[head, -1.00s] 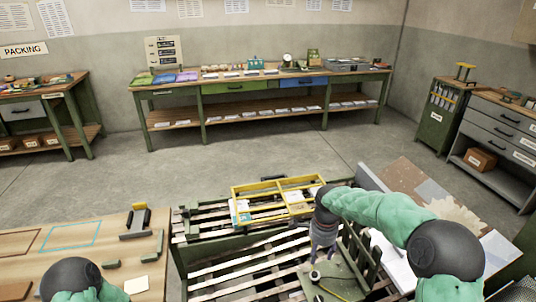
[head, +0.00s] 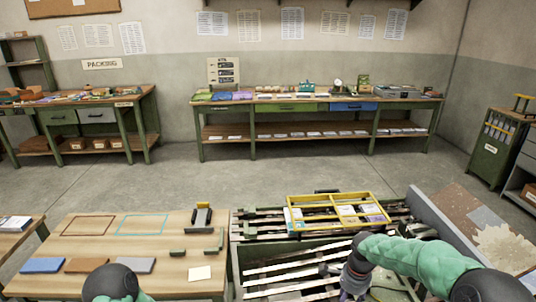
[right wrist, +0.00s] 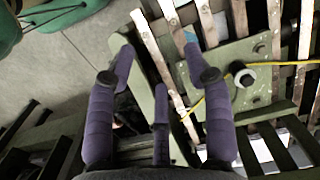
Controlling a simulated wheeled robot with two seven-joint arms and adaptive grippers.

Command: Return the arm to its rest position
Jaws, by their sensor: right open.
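My right arm (head: 425,257) comes in from the lower right in the head view, wrapped in green. Its gripper (head: 352,290) points down at the bottom edge, over the slatted pallet-like frame, and is partly cut off. In the right wrist view the right gripper (right wrist: 160,70) has its purple fingers spread, with nothing between them. Below the fingers are pale slats (right wrist: 205,25) and a green plate (right wrist: 235,75) with a dark-and-white knob and a yellow cord. The left gripper is out of view.
A yellow divided tray (head: 338,212) with packets sits at the far side of the slatted frame (head: 290,250). A wooden table (head: 140,240) with outlines and coloured blocks stands on the left. A tilted board (head: 480,225) stands at the right. The floor (head: 250,180) behind is clear.

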